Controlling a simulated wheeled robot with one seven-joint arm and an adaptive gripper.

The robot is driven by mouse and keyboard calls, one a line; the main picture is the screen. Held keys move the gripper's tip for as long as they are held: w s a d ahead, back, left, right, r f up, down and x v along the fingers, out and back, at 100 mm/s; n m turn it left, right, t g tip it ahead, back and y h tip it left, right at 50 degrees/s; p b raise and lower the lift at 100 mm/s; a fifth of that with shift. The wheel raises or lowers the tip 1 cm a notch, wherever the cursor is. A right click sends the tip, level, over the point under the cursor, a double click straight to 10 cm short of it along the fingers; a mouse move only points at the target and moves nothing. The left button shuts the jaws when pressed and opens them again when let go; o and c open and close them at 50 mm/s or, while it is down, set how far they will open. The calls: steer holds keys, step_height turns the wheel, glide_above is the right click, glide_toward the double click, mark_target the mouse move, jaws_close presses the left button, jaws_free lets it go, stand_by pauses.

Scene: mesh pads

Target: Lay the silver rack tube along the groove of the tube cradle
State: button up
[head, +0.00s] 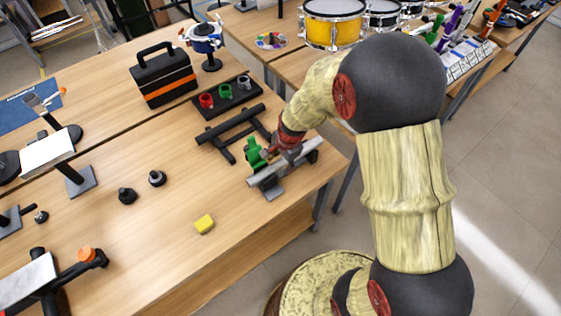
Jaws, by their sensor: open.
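The silver rack tube (309,146) is a long, light grey bar near the right edge of the wooden table. It runs slantwise from lower left to upper right. The grey tube cradle (273,192) shows below its lower left part, and the tube appears to lie along its top. I cannot tell how fully it sits in the groove. My gripper (272,158) is open at the tube's middle, close above it. A green piece (255,154) shows at its left; I cannot tell whether it belongs to my gripper. My arm and the gripper hide part of the tube.
A black rack frame (230,127) lies just behind, and a black tray (225,98) with coloured cups stands farther back. A black and orange toolbox (163,76) is at the back left. A yellow block (204,224) and black knobs (127,196) lie left. The table's front middle is mostly clear.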

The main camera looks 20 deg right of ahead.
steer(key=v, duration=1.2)
stand_by(0.5)
